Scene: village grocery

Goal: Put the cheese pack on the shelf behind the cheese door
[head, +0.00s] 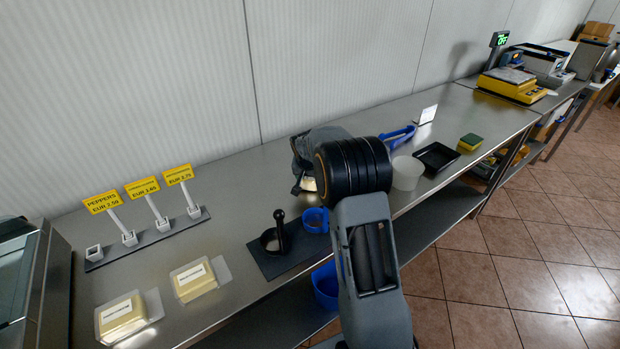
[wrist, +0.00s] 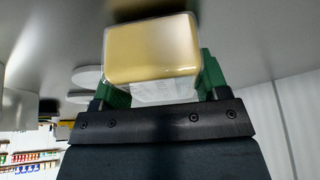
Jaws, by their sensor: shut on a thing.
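A yellow cheese pack (wrist: 152,48) in clear wrapping with a white label is held between the green fingers of my gripper (wrist: 162,84) in the wrist view. In the head view my arm mostly hides the gripper, which is above the middle of the steel counter. Two similar packs with white labels, a nearer one (head: 122,318) and a farther one (head: 195,281), lie on the counter at the left. No door marked for cheese is clearly seen. Part of a glass-fronted case (head: 22,285) stands at the left edge, and its inside cannot be made out.
Three yellow price signs on a dark base (head: 150,238) stand at the back left. A dark mat (head: 270,262) with a black-handled tool and blue ring is near the middle. A black tray (head: 436,157), sponge (head: 470,141) and yellow scale (head: 512,87) are farther right.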

